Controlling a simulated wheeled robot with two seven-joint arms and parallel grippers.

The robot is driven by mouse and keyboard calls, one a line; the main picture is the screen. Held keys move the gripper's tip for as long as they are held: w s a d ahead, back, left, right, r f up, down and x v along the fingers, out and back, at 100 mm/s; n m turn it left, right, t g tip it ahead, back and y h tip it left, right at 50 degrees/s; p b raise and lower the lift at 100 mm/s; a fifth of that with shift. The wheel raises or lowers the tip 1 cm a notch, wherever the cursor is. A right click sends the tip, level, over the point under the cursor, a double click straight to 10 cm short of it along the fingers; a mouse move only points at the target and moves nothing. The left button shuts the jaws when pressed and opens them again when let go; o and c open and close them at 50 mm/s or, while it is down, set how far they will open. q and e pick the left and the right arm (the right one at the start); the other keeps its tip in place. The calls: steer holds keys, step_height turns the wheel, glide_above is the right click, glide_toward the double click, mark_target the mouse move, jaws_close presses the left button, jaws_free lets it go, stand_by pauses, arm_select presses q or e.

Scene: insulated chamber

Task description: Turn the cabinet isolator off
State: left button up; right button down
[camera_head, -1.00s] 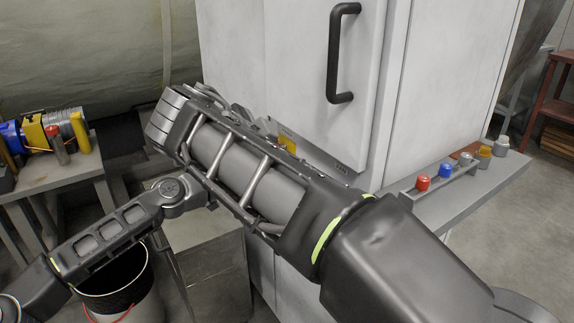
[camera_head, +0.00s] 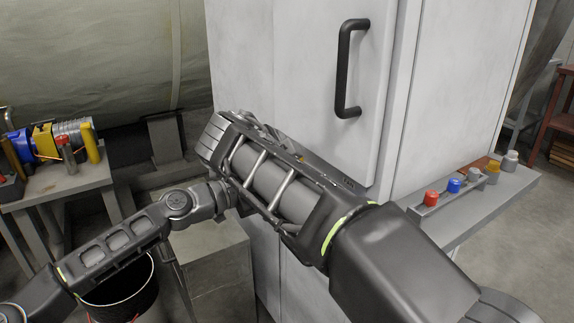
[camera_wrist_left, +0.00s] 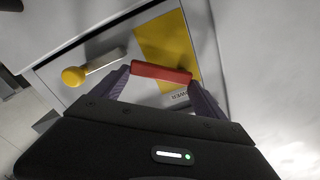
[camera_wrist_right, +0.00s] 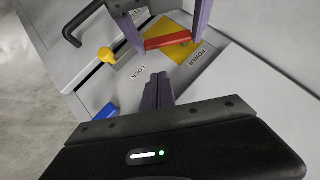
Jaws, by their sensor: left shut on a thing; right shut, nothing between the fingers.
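The cabinet (camera_head: 295,55) is pale grey with a black door handle (camera_head: 345,75). In the left wrist view, a red isolator handle (camera_wrist_left: 162,73) lies across a yellow plate (camera_wrist_left: 165,40) marked POWER. My left gripper (camera_wrist_left: 161,76) is shut on the red handle, one purple finger at each end. The right wrist view also shows the red handle (camera_wrist_right: 168,41) between the left fingers. My right gripper (camera_wrist_right: 159,80) is shut and empty, below the plate and apart from the handle. In the head view my forearms hide both grippers and the isolator.
A yellow knob (camera_wrist_left: 74,76) on a metal lever sits beside the plate, near a LOCK label (camera_wrist_right: 150,63). A blue part (camera_wrist_right: 106,112) lies lower. A shelf (camera_head: 425,230) with coloured caps juts out at right. A bench (camera_head: 60,190) and bucket (camera_head: 122,293) stand left.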

steer(key=w+f, duration=0.4)
steer(key=f, duration=0.1)
steer(key=shift+a, duration=0.15)
steer(key=shift+w, duration=0.1)
arm_select(q)
steer(key=shift+s+d+r, duration=0.15)
steer(key=shift+s+d, duration=0.05)
steer(key=shift+s, duration=0.05)
arm_select(e)
steer(key=shift+w+a+f, duration=0.1)
steer(key=shift+w+f, duration=0.05)
steer(key=shift+f, duration=0.55)
arm_select(q)
steer(key=o, duration=1.7)
steer(key=shift+o, duration=0.6)
steer(key=shift+w+a, duration=0.15)
steer(key=shift+o, duration=0.7)
arm_select(e)
steer(key=shift+a+r, duration=0.1)
arm_select(q)
steer(key=shift+a, duration=0.1)
